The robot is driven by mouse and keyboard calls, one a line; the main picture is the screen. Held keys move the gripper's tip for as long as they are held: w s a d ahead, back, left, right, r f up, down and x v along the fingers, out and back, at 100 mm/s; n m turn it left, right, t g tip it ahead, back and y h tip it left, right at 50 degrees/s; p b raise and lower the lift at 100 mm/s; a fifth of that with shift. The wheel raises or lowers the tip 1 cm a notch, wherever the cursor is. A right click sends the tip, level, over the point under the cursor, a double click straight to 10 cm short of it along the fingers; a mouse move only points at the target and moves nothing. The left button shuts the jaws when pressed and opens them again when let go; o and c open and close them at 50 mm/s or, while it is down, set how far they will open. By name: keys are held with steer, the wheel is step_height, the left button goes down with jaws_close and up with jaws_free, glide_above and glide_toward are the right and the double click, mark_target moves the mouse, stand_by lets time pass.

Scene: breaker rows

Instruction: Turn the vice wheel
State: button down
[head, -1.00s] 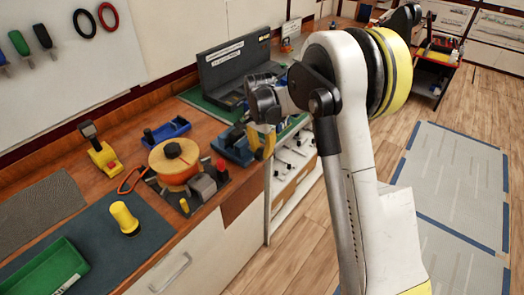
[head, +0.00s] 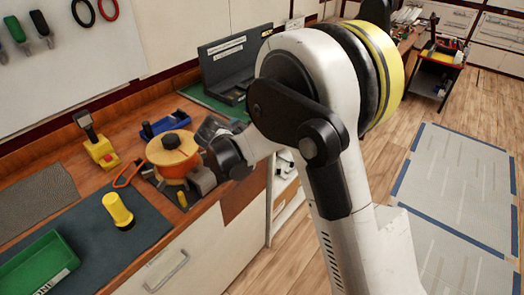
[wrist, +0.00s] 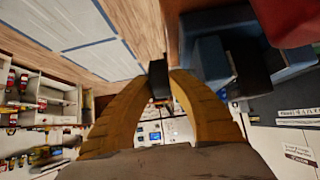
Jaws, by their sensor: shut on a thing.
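In the wrist view, the two orange-yellow fingers of my gripper (wrist: 162,75) are closed in on a small dark part, the vice wheel (wrist: 158,84), at their tips. Only a little of the wheel shows between the fingers. The blue vice (wrist: 206,62) stands just right of the fingertips, with dark parts beside it. In the head view, my arm hides the gripper and most or all of the vice.
In the head view, an orange round-topped device (head: 173,155) stands on the bench left of my wrist.

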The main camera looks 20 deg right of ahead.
steer(key=shift+f+t+h+b, duration=0.15)
steer(key=shift+t+h+b, duration=0.25)
steer(key=shift+h+b, duration=0.1)
stand_by(0.3)
steer(key=c, duration=1.2)
jaws_free()
